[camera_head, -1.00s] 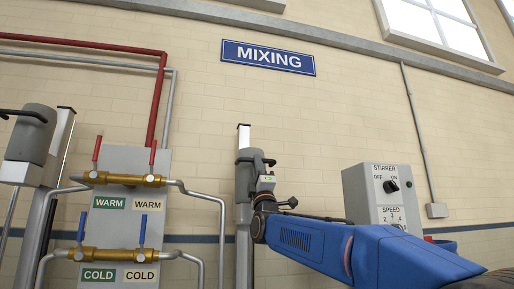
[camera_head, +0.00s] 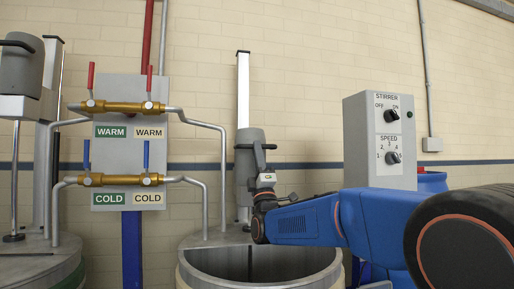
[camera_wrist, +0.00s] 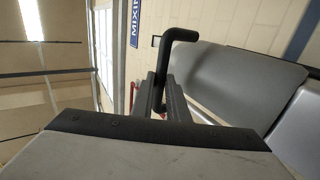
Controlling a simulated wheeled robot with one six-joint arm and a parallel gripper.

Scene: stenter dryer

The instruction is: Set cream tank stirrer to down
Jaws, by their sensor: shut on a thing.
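The cream tank stirrer (camera_head: 245,168) is a grey motor head on a tall pale column (camera_head: 243,95) at the right-hand tank. It sits well below the column's top, above the open tank (camera_head: 263,278) with a cream band. Its black handle (camera_head: 262,150) points toward my arm. My gripper (camera_head: 264,168) is shut on this handle. In the wrist view the black bent handle (camera_wrist: 178,55) stands between the fingers of my gripper (camera_wrist: 166,92), with the grey motor housing (camera_wrist: 230,75) beside it. The stirrer's lower end is hidden inside the tank.
A valve panel (camera_head: 131,172) with brass WARM and COLD valves and pipes stands left of the stirrer. A grey STIRRER and SPEED control box (camera_head: 360,140) is at the right, behind my arm. Another stirrer (camera_head: 22,70) stands raised at the far left.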

